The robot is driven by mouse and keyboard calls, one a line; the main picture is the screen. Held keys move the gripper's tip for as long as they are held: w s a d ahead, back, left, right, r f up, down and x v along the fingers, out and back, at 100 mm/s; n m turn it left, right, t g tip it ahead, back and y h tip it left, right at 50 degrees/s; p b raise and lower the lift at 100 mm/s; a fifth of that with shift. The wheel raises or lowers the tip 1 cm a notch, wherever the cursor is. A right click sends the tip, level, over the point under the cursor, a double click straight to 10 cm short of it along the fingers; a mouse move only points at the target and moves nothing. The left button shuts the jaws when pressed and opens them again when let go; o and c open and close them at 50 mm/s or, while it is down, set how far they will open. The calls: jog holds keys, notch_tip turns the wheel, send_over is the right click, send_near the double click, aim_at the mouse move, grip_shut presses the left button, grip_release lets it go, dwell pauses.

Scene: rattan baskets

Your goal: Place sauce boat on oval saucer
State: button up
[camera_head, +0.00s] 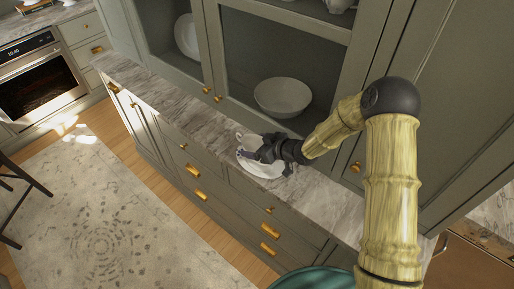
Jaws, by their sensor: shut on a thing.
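My gripper (259,154) is over the marble counter, seen from above and behind. It is shut on a small white piece that looks like the sauce boat (247,140), mostly hidden by my dark fingers. A white rim and curved side of it show just beyond and left of the fingers. A white oval saucer (262,170) lies on the counter under and in front of my gripper. The sauce boat is directly over or against the saucer. I cannot tell whether they touch.
The counter (330,205) is a narrow marble strip, clear on both sides of the saucer. Glass-door cabinets behind hold a white bowl (283,97) and a white plate (187,36). Drawers with brass handles are below. A teal rounded thing (312,279) shows at the bottom edge.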

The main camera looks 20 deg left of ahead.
jog(key=shift+w+f, duration=0.1)
jog(key=shift+f, duration=0.85)
jog(key=shift+f, duration=0.15)
jog(key=o, duration=1.2)
jog(key=b+v, duration=0.2)
jog(key=v, duration=1)
